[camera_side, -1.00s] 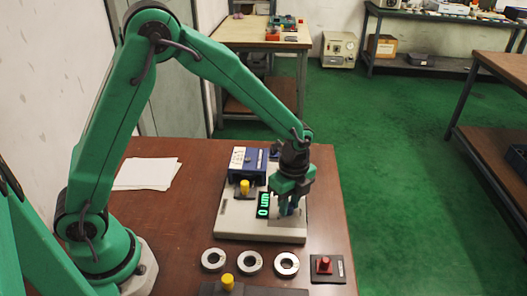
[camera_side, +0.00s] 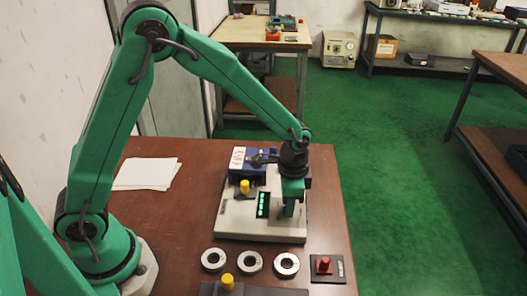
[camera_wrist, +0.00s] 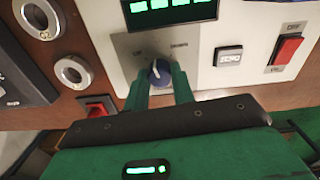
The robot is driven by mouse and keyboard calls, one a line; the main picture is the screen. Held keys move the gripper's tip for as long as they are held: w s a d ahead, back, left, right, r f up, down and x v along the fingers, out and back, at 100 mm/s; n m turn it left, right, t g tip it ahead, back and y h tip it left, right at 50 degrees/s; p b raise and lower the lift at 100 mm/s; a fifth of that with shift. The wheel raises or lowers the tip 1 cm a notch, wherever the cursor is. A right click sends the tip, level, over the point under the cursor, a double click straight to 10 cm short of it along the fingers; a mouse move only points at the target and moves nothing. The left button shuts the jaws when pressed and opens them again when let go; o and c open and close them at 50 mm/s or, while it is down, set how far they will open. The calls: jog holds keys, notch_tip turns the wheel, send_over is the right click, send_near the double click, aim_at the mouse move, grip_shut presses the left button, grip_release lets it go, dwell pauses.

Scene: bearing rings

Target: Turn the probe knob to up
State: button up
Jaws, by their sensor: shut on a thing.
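The probe knob (camera_wrist: 160,72) is a small blue dial with a white pointer mark, on a grey plate of the gauge unit (camera_side: 235,225). In the wrist view its pointer leans to the upper left, toward the left-hand label, which seems to read UP; DOWN is at the right. My gripper (camera_wrist: 160,84) has one green finger on each side of the knob and is shut on it. In the side view my gripper (camera_side: 290,210) reaches down onto the right part of the unit and hides the knob.
The display (camera_side: 263,205) shows green blocks. A ZERO button (camera_wrist: 229,56) and a red rocker switch (camera_wrist: 288,48) sit right of the knob in the wrist view. Metal rings (camera_side: 249,261) and a red-knobbed block (camera_side: 323,266) lie in front of the unit. White paper (camera_side: 147,173) lies left.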

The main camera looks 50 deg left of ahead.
jog(key=n, duration=0.5)
jog(key=shift+a+n, duration=0.2)
jog(key=shift+n, duration=0.2)
jog(key=shift+w, duration=0.1)
jog(key=o, duration=1)
jog(key=shift+d, duration=0.1)
jog(key=shift+r, duration=3.95)
